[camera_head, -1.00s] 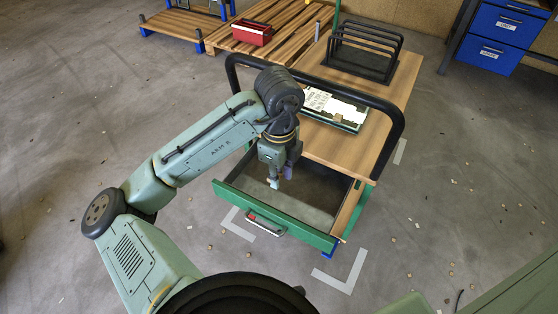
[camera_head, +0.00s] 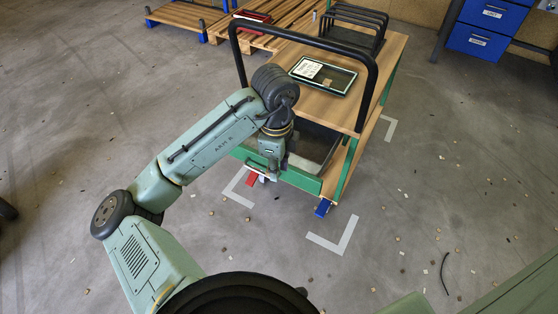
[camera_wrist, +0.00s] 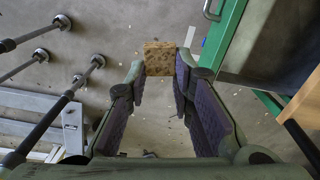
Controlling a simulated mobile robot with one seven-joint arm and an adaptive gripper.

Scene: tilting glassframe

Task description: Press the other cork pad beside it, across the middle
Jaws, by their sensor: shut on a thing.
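My gripper (camera_head: 268,172) hangs low at the green drawer front of the cart. In the wrist view its purple-lined fingers are shut on a square speckled cork pad (camera_wrist: 159,58), held at the fingertips over the floor. In the head view I cannot make out this pad. A dark-rimmed glass frame (camera_head: 345,87) lies on the cart's wooden top, with a white printed sheet (camera_head: 307,69). A small tan patch, seemingly another cork pad (camera_head: 328,83), sits on the glass beside the sheet.
The cart's black rail (camera_head: 300,37) arches over the wooden top. The drawer (camera_head: 312,150) is open below. A black rack (camera_head: 355,25) stands behind the frame. A blue caster (camera_head: 322,208) and floor markings (camera_head: 335,237) lie at the front. Small scraps litter the floor.

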